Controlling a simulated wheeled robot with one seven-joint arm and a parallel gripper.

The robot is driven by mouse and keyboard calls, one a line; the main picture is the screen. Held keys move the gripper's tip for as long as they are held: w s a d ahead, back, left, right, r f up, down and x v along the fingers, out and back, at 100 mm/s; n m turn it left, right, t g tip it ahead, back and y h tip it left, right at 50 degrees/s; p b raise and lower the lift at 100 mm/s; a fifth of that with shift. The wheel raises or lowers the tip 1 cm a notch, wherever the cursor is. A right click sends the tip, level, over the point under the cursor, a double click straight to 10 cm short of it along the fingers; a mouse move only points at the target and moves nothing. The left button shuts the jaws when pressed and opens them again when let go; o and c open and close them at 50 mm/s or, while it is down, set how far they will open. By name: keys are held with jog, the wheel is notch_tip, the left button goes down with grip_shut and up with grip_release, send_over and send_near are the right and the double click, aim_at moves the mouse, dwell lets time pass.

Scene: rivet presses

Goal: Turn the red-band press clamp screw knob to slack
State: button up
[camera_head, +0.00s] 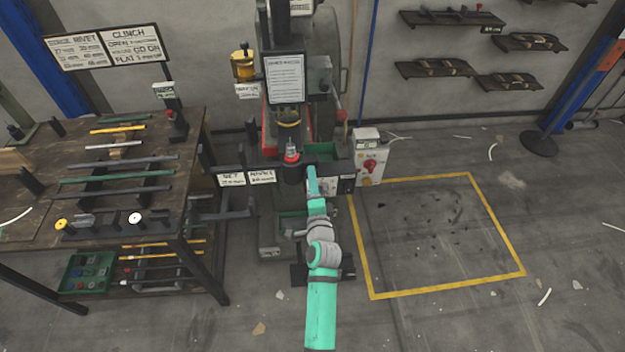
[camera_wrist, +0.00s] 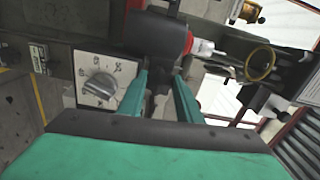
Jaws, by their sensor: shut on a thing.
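The red-band press (camera_head: 300,105) stands against the back wall. Its red band (camera_head: 291,156) circles a dark post on the front arm. The band also shows in the wrist view (camera_wrist: 189,42), at the end of a thick black cylinder. My gripper (camera_head: 312,172) is just right of that post. In the wrist view my gripper (camera_wrist: 161,82) has its teal fingers on both sides of a dark clamp screw knob (camera_wrist: 160,101) below the cylinder, shut on it. The fingers and my arm hide part of the knob, and no slack mark on it can be read.
A white plate with a grey dial (camera_wrist: 99,86) is close left of my fingers in the wrist view. A white switch box (camera_head: 369,160) stands right of the press. A cluttered workbench (camera_head: 190,170) is on the left. The yellow-outlined floor (camera_head: 440,235) is clear.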

jog(key=n, duration=1.8)
jog(key=shift+f, duration=0.15)
jog(key=shift+n, duration=0.4)
jog(key=o, duration=1)
jog(key=shift+d, duration=0.1)
jog(key=shift+o, duration=0.2)
jog(key=shift+s, duration=0.1)
jog(key=s, duration=1)
jog(key=shift+s+d, duration=0.15)
jog(key=shift+s, duration=0.2)
